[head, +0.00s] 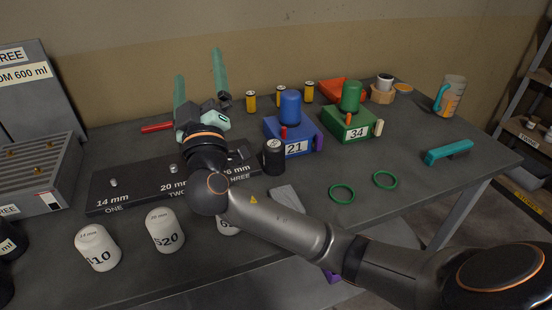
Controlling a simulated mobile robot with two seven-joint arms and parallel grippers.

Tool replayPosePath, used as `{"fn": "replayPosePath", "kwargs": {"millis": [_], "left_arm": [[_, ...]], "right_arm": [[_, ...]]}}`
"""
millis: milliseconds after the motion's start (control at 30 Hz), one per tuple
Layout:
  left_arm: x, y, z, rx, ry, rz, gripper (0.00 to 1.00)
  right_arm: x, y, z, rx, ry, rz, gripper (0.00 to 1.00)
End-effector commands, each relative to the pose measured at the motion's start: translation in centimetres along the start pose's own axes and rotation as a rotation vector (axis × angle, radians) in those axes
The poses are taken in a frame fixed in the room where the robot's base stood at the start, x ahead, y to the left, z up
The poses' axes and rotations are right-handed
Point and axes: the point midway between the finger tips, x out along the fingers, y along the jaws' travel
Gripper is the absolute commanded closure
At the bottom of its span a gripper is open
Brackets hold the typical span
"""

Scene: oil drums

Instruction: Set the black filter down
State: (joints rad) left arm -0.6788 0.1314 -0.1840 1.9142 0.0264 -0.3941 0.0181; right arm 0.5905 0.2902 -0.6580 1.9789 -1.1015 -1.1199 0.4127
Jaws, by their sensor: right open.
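The black filter (273,157) is a short dark cylinder with faint pale markings. It stands upright at the right end of the black board, in front of the blue box; whether it touches the board I cannot tell. My right gripper (198,68) is open, its two teal fingers spread apart and pointing to the back of the table. Nothing shows between them. It is behind and left of the filter, apart from it. My right arm crosses the front of the table and hides part of the board. My left gripper is not in view.
The black board (140,184) has several labelled posts. White filters (98,248) stand in front, one partly hidden by my arm. The blue box (292,135) and green box (350,125) stand behind. Green rings (342,185), a teal brush (447,152) and a red-handled tool (157,128) lie about.

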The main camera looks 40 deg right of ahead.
Motion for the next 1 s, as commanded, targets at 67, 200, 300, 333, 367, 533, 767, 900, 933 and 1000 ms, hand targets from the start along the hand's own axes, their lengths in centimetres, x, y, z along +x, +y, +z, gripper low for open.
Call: {"fn": "replayPosePath", "kwargs": {"millis": [67, 200, 300, 333, 367, 533, 767, 900, 933, 1000], "left_arm": [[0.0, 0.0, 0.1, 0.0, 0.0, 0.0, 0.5], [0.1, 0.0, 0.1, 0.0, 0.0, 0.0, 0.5], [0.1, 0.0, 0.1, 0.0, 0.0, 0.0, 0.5], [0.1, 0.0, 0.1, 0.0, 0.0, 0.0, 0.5], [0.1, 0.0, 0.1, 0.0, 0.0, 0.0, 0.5], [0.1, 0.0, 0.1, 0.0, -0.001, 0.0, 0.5], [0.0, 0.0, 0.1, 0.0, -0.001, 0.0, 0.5], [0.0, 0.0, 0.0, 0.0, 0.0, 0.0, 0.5], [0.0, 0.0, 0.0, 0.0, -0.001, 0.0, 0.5], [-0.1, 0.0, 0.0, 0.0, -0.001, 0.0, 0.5]], "right_arm": [[-1.5, -0.4, 4.1, 0.16, -0.2, 0.007, 0.0], [-5.2, -1.1, 10.3, 0.384, -0.526, 0.061, 0.0], [-8.1, -1.6, 13.3, 0.488, -0.706, 0.11, 0.0], [-8.8, -1.7, 13.9, 0.509, -0.749, 0.125, 0.0], [-9.5, -1.8, 14.5, 0.527, -0.786, 0.138, 0.0], [-11.4, -2.0, 16.2, 0.576, -0.896, 0.183, 0.0], [-9.2, -2.2, 19.2, 0.574, -0.9, 0.19, 0.0], [-7.8, -2.4, 21.0, 0.574, -0.9, 0.188, 0.0], [-7.6, -2.4, 21.2, 0.575, -0.899, 0.188, 0.0], [-7.3, -2.5, 21.6, 0.577, -0.9, 0.188, 0.0]]}}
